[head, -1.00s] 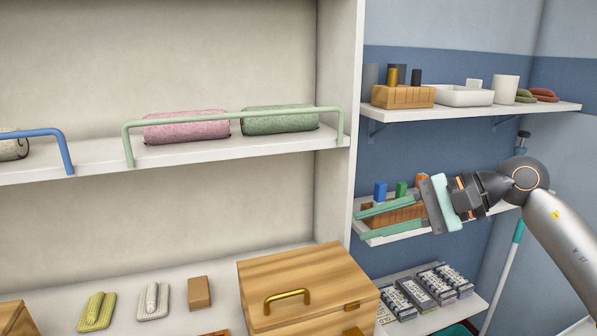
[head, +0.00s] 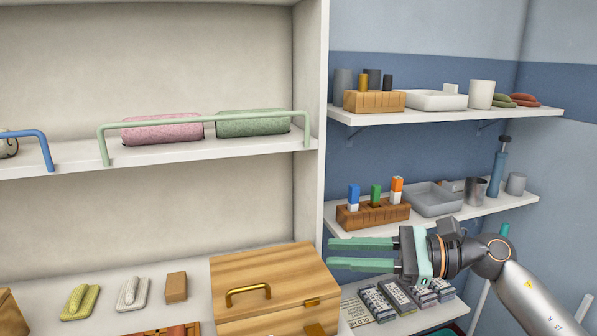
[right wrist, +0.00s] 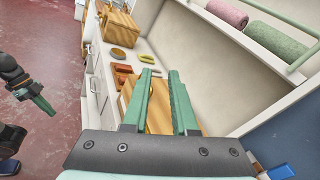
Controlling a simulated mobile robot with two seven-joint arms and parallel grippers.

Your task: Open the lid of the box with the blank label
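A wooden box (head: 275,285) with a brass handle on its closed lid stands on the counter at the bottom centre of the head view. It shows partly behind my right fingers in the right wrist view (right wrist: 159,115). A second wooden box (head: 10,314) is cut off at the left edge; it seems to be the far box in the wrist view (right wrist: 118,32). I can make out no label on either. My right gripper (head: 331,254) is open and empty, just right of and above the near box. My left gripper (right wrist: 43,104) shows only in the wrist view, small, over the floor.
A white upright panel (head: 316,150) separates the counter from the right shelves. A brown block (head: 176,286) and two small bundles (head: 132,293) lie left of the near box. A green rail (head: 205,121) fronts the upper shelf. A wooden pen holder (head: 372,215) stands behind my right gripper.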

